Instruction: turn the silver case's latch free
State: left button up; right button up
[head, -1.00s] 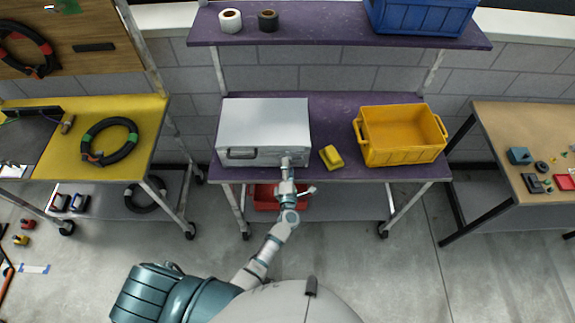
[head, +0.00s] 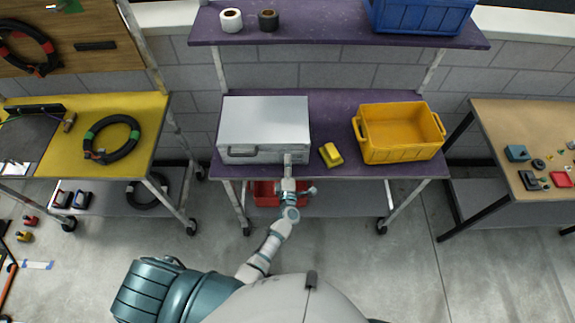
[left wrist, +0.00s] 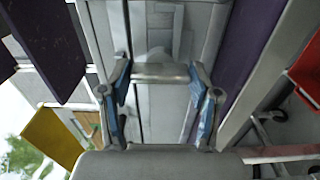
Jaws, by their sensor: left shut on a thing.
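The silver case (head: 265,118) stands on the purple bench, its front facing me, with a dark-framed handle (head: 240,154) at the front left. My left gripper (head: 288,158) is at the right part of that front. In the left wrist view its two blue-padded fingers (left wrist: 160,92) stand on either side of a grey bar-like piece, which I take for the latch (left wrist: 160,73), and are shut on it. The case's grey front (left wrist: 205,35) fills the middle behind them. In the head view my gripper hides the latch, so its exact angle cannot be told. My right gripper is out of view.
A yellow block (head: 331,155) lies just right of the case on the purple bench (head: 335,115), and a yellow crate (head: 397,150) stands further right. A red bin (head: 265,193) is on the shelf below. A purple shelf (head: 335,33) hangs above the bench.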

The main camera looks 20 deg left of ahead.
pick_arm(q)
jog(key=o, duration=1.1)
jog(key=shift+s+d+f, duration=0.1)
jog(key=shift+s+f, duration=0.05)
jog(key=shift+f, duration=0.2)
jog(key=shift+o, duration=0.2)
jog(key=shift+r, duration=0.1)
jog(key=shift+d, duration=0.1)
jog(key=v, duration=1.1)
jog(key=shift+s+d, duration=0.2)
jog(key=shift+s, duration=0.15)
